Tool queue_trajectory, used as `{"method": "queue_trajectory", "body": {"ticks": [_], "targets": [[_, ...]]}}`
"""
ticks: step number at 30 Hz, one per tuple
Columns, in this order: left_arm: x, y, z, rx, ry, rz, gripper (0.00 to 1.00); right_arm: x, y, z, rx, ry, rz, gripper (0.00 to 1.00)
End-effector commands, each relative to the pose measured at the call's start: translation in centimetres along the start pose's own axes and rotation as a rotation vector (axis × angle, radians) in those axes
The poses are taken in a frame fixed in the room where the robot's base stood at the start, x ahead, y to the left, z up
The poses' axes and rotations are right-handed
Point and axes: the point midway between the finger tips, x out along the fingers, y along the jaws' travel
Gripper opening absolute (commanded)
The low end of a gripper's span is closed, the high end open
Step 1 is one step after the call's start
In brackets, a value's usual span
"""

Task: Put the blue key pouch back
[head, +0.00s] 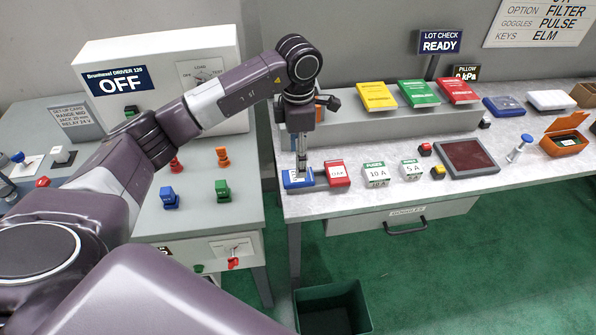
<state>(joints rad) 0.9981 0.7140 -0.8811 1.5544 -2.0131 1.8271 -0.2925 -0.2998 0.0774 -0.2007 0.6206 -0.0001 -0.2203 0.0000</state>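A blue key pouch (298,180) with a white label lies at the left front of the right-hand bench, partly hidden by my gripper. My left gripper (301,172) points straight down over it, with the fingertips at or just above its top. The fingers are seen narrowly, so I cannot tell whether they are open or closed on it. A red pouch (337,173) with a white label lies just to the right of the blue one. My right gripper is not in view.
White fuse boxes (376,172) stand right of the pouches. A grey raised shelf (400,125) behind carries yellow, green and red booklets. A dark red pad (467,157) and an open orange box (565,140) are farther right. A green bin (333,308) stands on the floor.

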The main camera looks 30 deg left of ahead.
Motion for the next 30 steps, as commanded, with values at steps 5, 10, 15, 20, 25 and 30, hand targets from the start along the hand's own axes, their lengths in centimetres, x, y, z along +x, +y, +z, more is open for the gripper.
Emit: {"method": "queue_trajectory", "body": {"ticks": [5,10,15,20,25,30], "targets": [[-3.5,0.1,0.1,-0.001,-0.002,0.004,0.56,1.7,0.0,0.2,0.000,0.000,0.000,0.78],[-5.7,0.1,0.0,-0.001,0.000,0.002,0.56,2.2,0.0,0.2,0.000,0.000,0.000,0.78],[-6.5,0.0,0.0,-0.001,0.000,0.000,0.56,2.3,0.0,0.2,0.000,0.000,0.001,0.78],[-6.5,0.0,0.0,-0.001,0.001,-0.001,0.56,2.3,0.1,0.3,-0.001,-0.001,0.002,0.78],[-6.5,0.0,0.0,-0.001,0.001,-0.001,0.56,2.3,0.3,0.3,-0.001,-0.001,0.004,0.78],[-6.5,0.0,0.0,-0.001,0.001,-0.001,0.56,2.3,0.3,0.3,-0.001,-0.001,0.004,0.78]]}}
